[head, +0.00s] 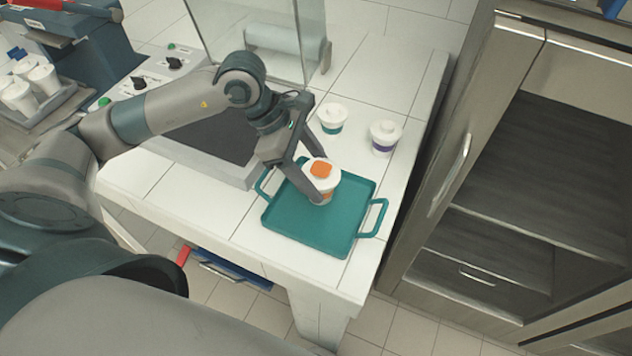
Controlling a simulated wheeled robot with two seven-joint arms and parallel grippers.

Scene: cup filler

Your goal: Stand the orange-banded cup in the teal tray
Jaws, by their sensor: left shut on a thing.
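The orange-banded cup (331,184) is white with an orange patch on its lid and shows upright over the teal tray (340,242). My left gripper (318,181) is shut on this cup, with its fingers at the cup's sides. I cannot tell whether the cup's base touches the tray floor, as a finger hides part of it. The tray lies on the white tiled table and has a handle at its left and right ends. My right gripper is not in view.
A green-banded cup (332,118) and a purple-banded cup (385,138) stand on the table behind the tray. A machine with a clear panel (262,35) stands behind my left arm.

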